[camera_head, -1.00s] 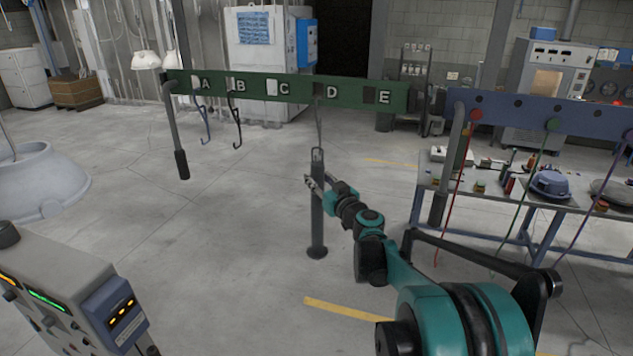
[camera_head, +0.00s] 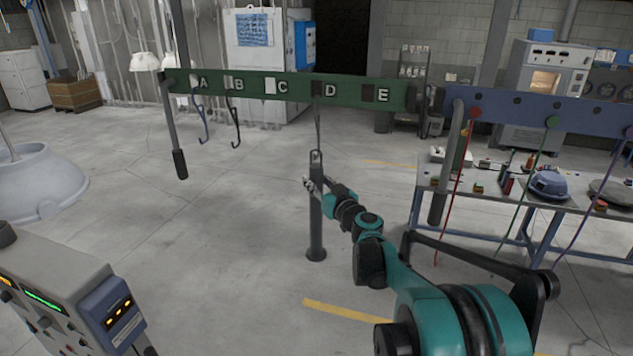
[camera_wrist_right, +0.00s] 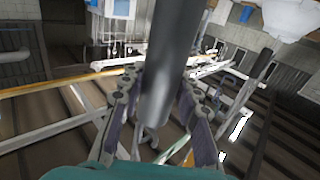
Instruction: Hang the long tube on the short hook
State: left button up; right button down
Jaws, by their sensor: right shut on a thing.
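A long dark grey tube (camera_head: 316,225) with a loop at its top and a wider foot hangs upright below the green rail (camera_head: 300,88). A thin grey hook (camera_head: 317,125) comes down from the rail left of the letter D and meets the loop. I cannot tell whether the loop rests on the hook. My right gripper (camera_head: 308,185) is shut on the upper part of the tube. In the right wrist view the tube (camera_wrist_right: 168,55) passes between the fingers of the right gripper (camera_wrist_right: 160,108). My left gripper is not in view.
Two more hooks, a bluish one (camera_head: 202,122) and a black one (camera_head: 235,125), hang further left on the rail. A control console (camera_head: 60,300) stands at lower left. The middle floor is clear.

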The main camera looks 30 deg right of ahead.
jog(key=shift+f+b, duration=0.65)
jog(key=shift+f, duration=0.1)
jog(key=c, duration=1)
grip_release()
jog(key=shift+s, duration=0.1)
